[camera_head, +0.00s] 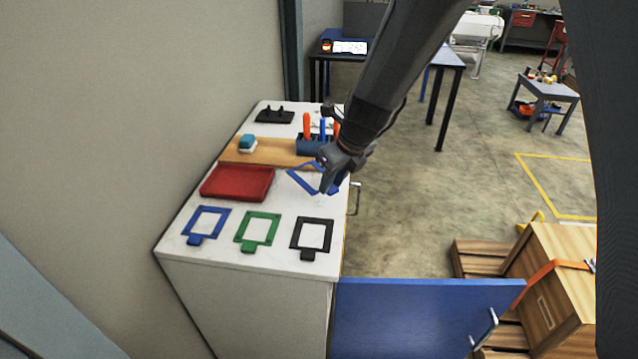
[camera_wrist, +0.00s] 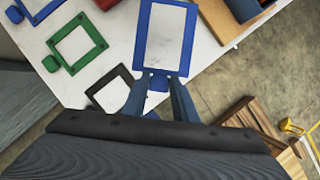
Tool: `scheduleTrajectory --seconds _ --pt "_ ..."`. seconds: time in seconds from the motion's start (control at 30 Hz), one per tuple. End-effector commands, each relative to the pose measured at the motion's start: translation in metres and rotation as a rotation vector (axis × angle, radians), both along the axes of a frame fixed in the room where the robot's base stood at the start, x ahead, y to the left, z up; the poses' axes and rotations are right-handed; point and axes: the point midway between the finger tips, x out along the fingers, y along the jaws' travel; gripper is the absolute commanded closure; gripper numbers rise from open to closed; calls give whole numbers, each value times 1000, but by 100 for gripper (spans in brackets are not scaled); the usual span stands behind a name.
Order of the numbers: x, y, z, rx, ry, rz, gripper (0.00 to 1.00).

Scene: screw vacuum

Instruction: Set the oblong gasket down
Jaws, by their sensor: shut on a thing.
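My gripper (camera_wrist: 158,88) is shut on the small tab of a blue oblong gasket (camera_wrist: 144,36), a flat rectangular frame with an open middle. In the head view, my gripper (camera_head: 330,178) is over the right edge of the white worktop (camera_head: 277,199), with the held blue frame (camera_head: 299,180) reaching left over the top. Whether the frame touches the worktop I cannot tell. A second blue frame (camera_head: 195,240), a green frame (camera_head: 249,247) and a black frame (camera_head: 307,255), each with a tab, lie in a row along the front.
A red tray (camera_head: 237,184) lies left of the held gasket. A blue panel (camera_head: 420,315) stands at the front right.

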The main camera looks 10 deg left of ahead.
Motion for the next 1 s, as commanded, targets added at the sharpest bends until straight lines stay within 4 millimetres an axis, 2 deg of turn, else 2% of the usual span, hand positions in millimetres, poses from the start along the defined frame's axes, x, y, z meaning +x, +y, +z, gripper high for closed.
scheduleTrajectory --seconds 0.03,0.5,0.93,0.97,1.0 --pt "0 0 -11 -1 3 -1 95" --pt "2 -3 -62 0 -1 -4 95" --pt "2 -2 -66 0 -1 -3 95" --pt "2 -2 -65 0 -1 -3 69" --pt "2 -2 -65 0 -1 -3 62"
